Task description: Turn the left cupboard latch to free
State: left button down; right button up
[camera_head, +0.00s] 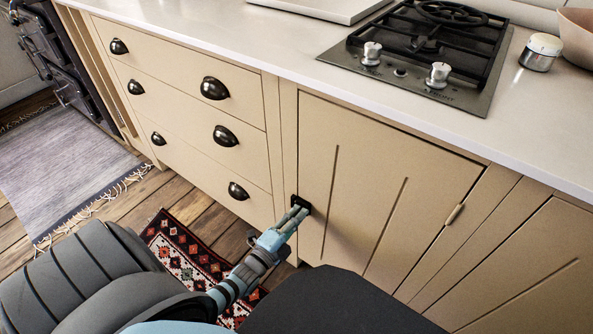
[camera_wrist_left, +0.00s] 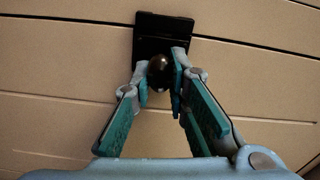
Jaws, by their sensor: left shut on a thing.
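The left cupboard latch (camera_head: 301,203) is a small black plate with a knob at the left edge of the cupboard door (camera_head: 372,190), which is closed. In the left wrist view the latch (camera_wrist_left: 163,32) shows as a dark plate across a panel seam, with a round dark knob (camera_wrist_left: 158,72) in front. My left gripper (camera_head: 295,213) is at the latch. In the left wrist view its fingers (camera_wrist_left: 163,85) are shut on the knob, one on each side. The fingertips hide part of the knob's sides. My right gripper is not in view.
Drawers with dark cup handles (camera_head: 225,136) are left of the door. A pale worktop (camera_head: 270,45) with a gas hob (camera_head: 425,50) overhangs above. A patterned rug (camera_head: 180,250) and a grey rug (camera_head: 60,165) lie on the wooden floor.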

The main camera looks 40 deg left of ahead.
pick_arm(q)
jog(key=shift+m, duration=0.8)
jog(key=shift+f, duration=0.1)
jog(key=c, duration=1.5)
grip_release()
jog(key=shift+c, duration=0.2)
jog(key=shift+s, duration=0.25)
jog(key=s, duration=1.1)
jog(key=shift+s+d, duration=0.15)
jog(key=shift+s, duration=0.15)
